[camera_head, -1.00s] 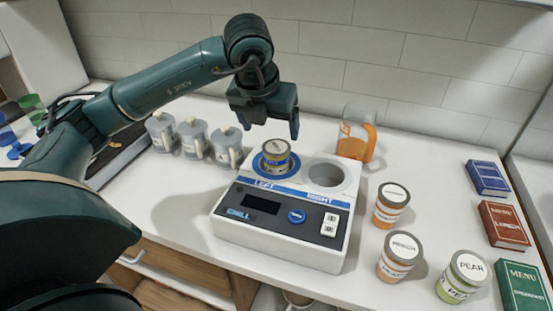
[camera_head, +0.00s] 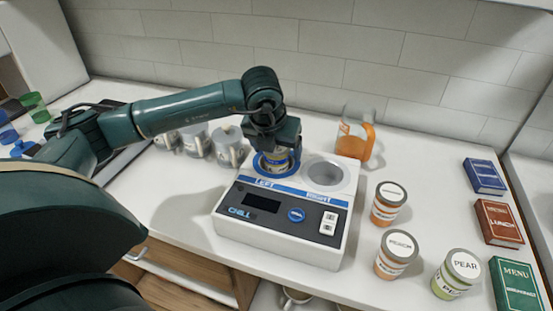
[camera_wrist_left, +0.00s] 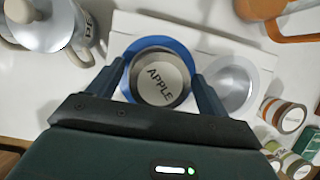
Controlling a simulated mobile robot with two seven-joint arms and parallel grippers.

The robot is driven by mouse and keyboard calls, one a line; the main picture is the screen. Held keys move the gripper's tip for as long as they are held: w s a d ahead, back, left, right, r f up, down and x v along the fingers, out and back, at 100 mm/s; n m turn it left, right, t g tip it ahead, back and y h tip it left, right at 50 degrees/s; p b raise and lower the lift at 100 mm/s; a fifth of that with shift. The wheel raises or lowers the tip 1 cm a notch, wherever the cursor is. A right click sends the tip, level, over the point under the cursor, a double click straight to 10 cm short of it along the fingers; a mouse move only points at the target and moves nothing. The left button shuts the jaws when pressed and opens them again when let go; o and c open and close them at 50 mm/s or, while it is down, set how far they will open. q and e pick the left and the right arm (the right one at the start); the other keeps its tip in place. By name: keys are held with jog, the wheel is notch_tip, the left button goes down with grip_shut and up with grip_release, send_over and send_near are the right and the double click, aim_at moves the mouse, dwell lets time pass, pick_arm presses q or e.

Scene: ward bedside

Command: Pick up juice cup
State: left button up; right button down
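The juice cup, its lid marked APPLE (camera_wrist_left: 161,84), stands upright in the blue-ringed LEFT well of the white chiller (camera_head: 283,250). In the head view the cup (camera_head: 279,160) is partly hidden under my left gripper (camera_head: 280,150). In the left wrist view my left gripper (camera_wrist_left: 160,78) is open, with one finger on each side of the lid. A gap shows between each finger and the lid. The RIGHT well (camera_head: 326,174) is empty. My right gripper is not in view.
Two orange-labelled cups (camera_head: 389,205) (camera_head: 395,256) and a green PEAR cup (camera_head: 457,275) stand to the right. Several grey lidded pitchers (camera_head: 229,147) stand left of the chiller. An orange-filled jug (camera_head: 354,138) is behind it. Menu boxes (camera_head: 499,223) line the right side.

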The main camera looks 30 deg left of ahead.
pick_arm(q)
jog(key=shift+r, duration=0.1)
jog(key=c, duration=1.1)
